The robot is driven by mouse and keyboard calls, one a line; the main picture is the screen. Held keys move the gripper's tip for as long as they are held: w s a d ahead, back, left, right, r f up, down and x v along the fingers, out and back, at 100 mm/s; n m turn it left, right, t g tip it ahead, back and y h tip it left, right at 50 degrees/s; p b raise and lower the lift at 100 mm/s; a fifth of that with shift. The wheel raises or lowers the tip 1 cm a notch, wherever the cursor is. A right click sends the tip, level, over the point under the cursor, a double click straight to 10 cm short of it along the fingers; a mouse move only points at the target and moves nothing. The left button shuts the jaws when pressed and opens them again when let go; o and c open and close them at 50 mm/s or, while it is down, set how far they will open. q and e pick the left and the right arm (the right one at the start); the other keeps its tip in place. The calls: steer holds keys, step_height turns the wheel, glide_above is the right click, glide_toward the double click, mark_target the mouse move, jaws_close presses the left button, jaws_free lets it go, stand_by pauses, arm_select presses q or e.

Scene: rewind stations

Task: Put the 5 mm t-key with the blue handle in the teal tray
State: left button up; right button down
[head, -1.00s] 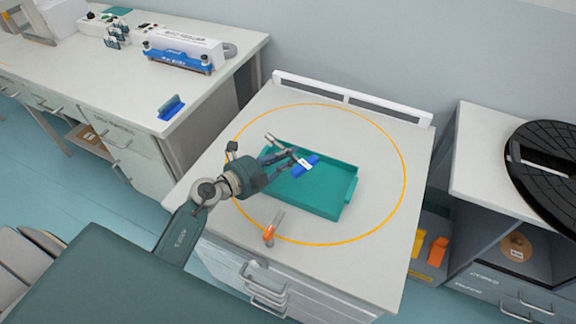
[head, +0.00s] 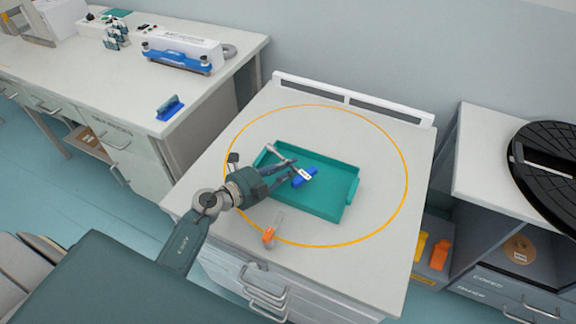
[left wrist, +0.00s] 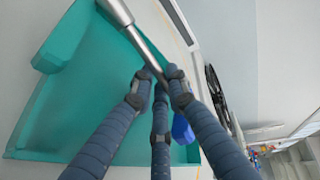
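The teal tray (head: 330,205) lies on the white worktop, inside an orange ring. My left gripper (head: 291,170) is over the tray's left part, shut on the t-key. The t-key has a blue handle (head: 304,177) with a white label and a steel shaft pointing to the back left. In the left wrist view the steel shaft (left wrist: 143,42) passes between the fingertips (left wrist: 159,85), and the blue handle (left wrist: 182,130) is partly hidden behind a finger. The key is over the tray; I cannot tell whether it touches the floor. My right gripper is not in view.
A tool with an orange handle (head: 269,236) lies in front of the tray. A white raised rail (head: 350,98) closes the worktop's back. A left bench (head: 110,75) holds a blue and white device (head: 182,52). A black disc (head: 545,165) sits on the right bench.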

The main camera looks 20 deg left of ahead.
arm_select(q)
steer(key=o, duration=0.4)
steer(key=shift+o, duration=0.2)
steer(key=shift+r, duration=0.1)
steer(key=shift+r, duration=0.25)
steer(key=shift+r+p, duration=0.45)
steer(key=v, duration=1.2)
steer(key=shift+b, duration=0.45)
steer(key=shift+a+f, duration=0.1)
steer(key=shift+f, duration=0.1)
